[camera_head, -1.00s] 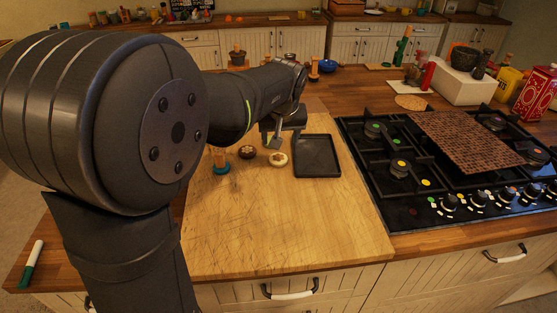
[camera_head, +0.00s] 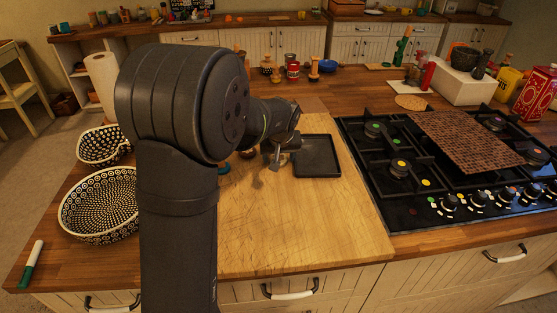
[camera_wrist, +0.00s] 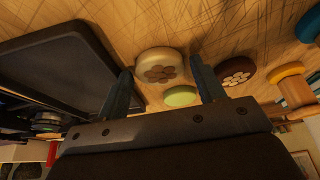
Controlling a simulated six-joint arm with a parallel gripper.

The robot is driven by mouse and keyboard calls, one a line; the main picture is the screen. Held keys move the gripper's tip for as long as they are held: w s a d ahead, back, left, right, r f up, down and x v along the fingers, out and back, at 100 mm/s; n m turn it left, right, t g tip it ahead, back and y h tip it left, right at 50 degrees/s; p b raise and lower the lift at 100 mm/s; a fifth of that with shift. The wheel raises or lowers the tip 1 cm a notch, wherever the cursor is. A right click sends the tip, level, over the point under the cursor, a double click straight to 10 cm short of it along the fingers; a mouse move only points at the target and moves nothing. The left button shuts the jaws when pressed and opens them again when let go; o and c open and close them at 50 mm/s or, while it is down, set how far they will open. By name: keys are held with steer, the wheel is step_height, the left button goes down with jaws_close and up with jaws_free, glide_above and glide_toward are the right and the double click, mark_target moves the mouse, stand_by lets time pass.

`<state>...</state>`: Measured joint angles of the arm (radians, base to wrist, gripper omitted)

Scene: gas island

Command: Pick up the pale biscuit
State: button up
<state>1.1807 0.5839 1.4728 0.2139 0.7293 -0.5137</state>
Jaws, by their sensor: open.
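The pale biscuit (camera_wrist: 160,64), a cream disc with a brown flower-like pattern, lies on the wooden board in the wrist view. My gripper (camera_wrist: 162,70) is open, its two fingers appearing on either side of the biscuit in that view, with nothing held. I cannot tell how high the fingers are above the board. In the head view my gripper (camera_head: 274,161) is over the board just left of the black tray, and the pale biscuit is hidden behind it. A dark brown biscuit (camera_wrist: 236,75) lies outside the right finger.
A pale green disc (camera_wrist: 181,96) shows between the fingers, beyond the biscuit. A black tray (camera_head: 317,157) lies right of my gripper. A wooden piece with a teal base (camera_head: 223,168) stands left. The board's front (camera_head: 290,220) is clear. The stove (camera_head: 405,190) is farther right.

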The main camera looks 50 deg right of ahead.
steer(key=c, duration=0.7)
steer(key=shift+c, duration=0.2)
steer(key=shift+r, duration=0.1)
